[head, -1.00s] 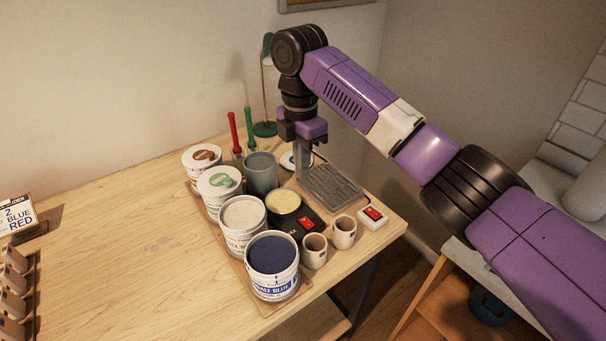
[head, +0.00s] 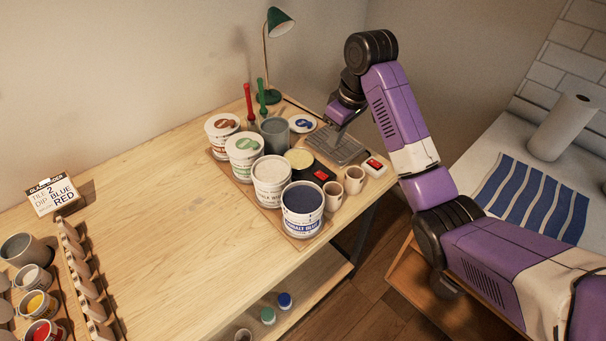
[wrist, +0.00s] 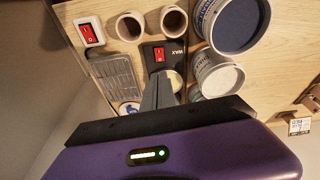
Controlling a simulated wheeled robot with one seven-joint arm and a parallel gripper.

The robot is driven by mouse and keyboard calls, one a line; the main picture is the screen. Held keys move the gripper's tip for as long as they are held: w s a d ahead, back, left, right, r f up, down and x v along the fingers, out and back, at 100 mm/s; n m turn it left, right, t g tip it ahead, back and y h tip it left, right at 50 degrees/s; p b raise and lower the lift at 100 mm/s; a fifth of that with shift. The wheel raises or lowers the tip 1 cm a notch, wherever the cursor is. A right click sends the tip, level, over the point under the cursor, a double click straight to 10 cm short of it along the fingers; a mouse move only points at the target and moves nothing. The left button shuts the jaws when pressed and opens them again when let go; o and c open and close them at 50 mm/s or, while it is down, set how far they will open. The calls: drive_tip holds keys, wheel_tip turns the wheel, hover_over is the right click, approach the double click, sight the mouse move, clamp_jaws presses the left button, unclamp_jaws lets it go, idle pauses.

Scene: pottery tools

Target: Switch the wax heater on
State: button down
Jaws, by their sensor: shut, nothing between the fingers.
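The wax heater (head: 311,173) is a dark box with pale yellow wax (head: 298,158) on top and a red rocker switch (head: 321,175) at its front. In the wrist view, the heater's switch (wrist: 158,55) lies beside the WAX lettering, just beyond my fingertips. My gripper (head: 330,141) is shut and empty, tilted above the area behind the heater. In the wrist view, my gripper's closed fingers (wrist: 161,78) cover part of the wax pot. I cannot tell whether the fingertips touch anything. The switch's position is too small to tell.
A white box with another red switch (head: 375,166) sits right of two small cups (head: 354,180). A grey grooved tray (head: 345,150) lies beside the heater. Several tubs, including a cobalt blue one (head: 302,217), crowd the left side. The table's middle left is clear.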

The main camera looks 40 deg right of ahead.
drive_tip(key=shift+m, duration=0.7)
drive_tip(key=shift+a, duration=0.1)
drive_tip(key=b, duration=0.4)
approach(324, 176)
drive_tip(key=p+x, duration=0.2)
drive_tip(key=x, duration=0.4)
drive_tip(key=shift+f, duration=0.3)
drive_tip(key=shift+w+f, duration=0.1)
